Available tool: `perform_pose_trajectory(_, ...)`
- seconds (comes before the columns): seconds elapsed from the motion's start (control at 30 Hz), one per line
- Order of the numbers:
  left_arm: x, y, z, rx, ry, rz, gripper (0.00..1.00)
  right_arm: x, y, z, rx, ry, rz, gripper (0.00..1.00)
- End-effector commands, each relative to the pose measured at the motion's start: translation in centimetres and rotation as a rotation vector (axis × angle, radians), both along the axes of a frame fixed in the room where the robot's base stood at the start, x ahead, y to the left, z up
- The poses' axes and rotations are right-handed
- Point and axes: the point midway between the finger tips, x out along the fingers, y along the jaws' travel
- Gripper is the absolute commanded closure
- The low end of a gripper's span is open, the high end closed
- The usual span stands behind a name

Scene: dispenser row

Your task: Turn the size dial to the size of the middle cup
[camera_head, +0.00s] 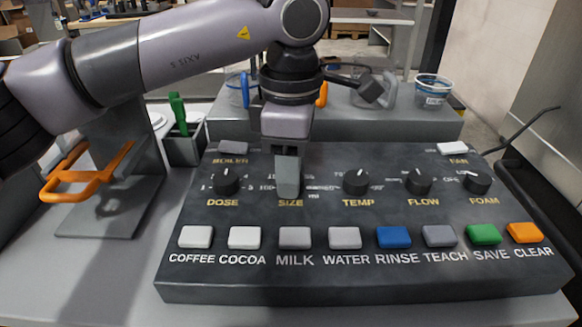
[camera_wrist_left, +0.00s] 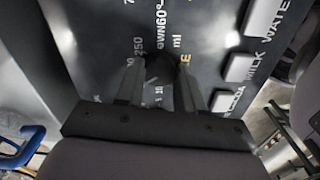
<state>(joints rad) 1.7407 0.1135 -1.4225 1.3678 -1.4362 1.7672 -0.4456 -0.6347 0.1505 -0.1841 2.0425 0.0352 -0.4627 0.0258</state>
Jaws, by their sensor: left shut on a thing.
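My left gripper (camera_head: 288,192) comes down from above onto the panel at the SIZE label. It is shut on the size dial (camera_wrist_left: 183,82), which shows dark between the fingers in the left wrist view. In the head view the fingers hide the dial, and I cannot tell where it points. Printed marks including 250 and ml show around it in the wrist view.
The DOSE dial (camera_head: 227,181) and TEMP dial (camera_head: 356,181) flank the size dial closely. A row of coloured buttons (camera_head: 393,237) lies in front. At left are an orange handle on a stand (camera_head: 85,178) and a dark box (camera_head: 184,150) holding a green thing.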

Motion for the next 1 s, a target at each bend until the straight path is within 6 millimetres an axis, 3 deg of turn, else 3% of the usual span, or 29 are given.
perform_pose_trajectory(0.3, 0.03, 0.01, 0.09, 0.000, -0.001, 0.129, 0.93, 0.01, -0.04, -0.18, -0.003, -0.001, 0.003, 0.57)
perform_pose_trajectory(0.87, 0.03, 0.02, 0.12, 0.000, -0.002, 0.156, 0.93, 0.02, -0.05, -0.17, -0.003, -0.002, 0.002, 0.57)
perform_pose_trajectory(0.9, 0.03, 0.02, 0.11, 0.000, -0.002, 0.156, 0.53, 0.02, -0.05, -0.17, -0.003, -0.002, 0.002, 0.57)
perform_pose_trajectory(0.97, 0.03, 0.02, 0.11, 0.000, -0.002, 0.156, 0.37, 0.02, -0.05, -0.17, -0.003, -0.002, 0.002, 0.57)
perform_pose_trajectory(1.0, 0.03, 0.02, 0.10, 0.000, -0.002, 0.156, 0.37, 0.02, -0.05, -0.17, -0.003, -0.002, 0.002, 0.57)
